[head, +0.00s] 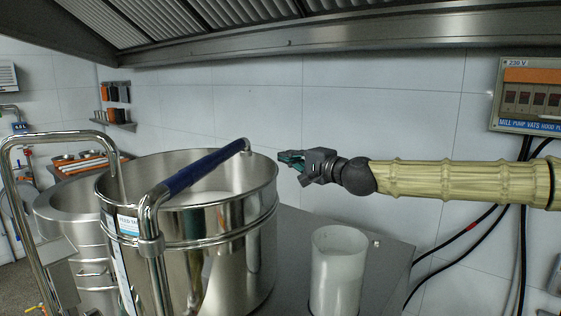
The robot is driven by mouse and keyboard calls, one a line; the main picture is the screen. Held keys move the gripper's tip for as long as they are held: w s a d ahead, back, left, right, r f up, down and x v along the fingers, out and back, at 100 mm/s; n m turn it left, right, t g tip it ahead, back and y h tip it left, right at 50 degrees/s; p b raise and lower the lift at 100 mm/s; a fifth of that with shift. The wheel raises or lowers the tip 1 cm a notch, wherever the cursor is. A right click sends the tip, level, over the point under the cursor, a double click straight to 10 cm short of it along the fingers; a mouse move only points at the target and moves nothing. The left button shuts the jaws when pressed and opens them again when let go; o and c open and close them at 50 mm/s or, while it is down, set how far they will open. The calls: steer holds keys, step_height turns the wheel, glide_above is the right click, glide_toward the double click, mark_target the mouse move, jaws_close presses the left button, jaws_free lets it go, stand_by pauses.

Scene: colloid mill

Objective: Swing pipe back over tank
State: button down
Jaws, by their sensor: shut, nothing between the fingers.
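A swing pipe (200,168) with a dark blue sleeve rises from an upright steel post in front and reaches across a large steel tank (228,254). Its bent steel outlet end is near the tank's far right rim. A pale content shows low inside the tank. My gripper (281,158) is shut and empty, just right of the pipe's outlet end and near the tank's right rim. It looks apart from the pipe, but I cannot tell the exact depth gap.
A second steel vat (50,205) with another bent pipe (60,136) stands at the left. A white cylindrical container (338,270) stands on the steel bench (388,268) right of the tank. A hood (350,36) hangs overhead, and a switch panel (531,99) is on the wall.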

steer(key=w+d+b+v, duration=0.1)
steer(key=b+v, duration=0.1)
steer(key=v, duration=0.8)
steer(key=s+a+r+n+g+p, duration=0.2)
steer(key=s+a+r+g+p, duration=0.2)
steer(key=s+g+p, duration=0.1)
steer(key=shift+a+r+h+p, duration=0.2)
steer(key=shift+a+h+p, duration=0.15)
steer(key=shift+p, duration=0.55)
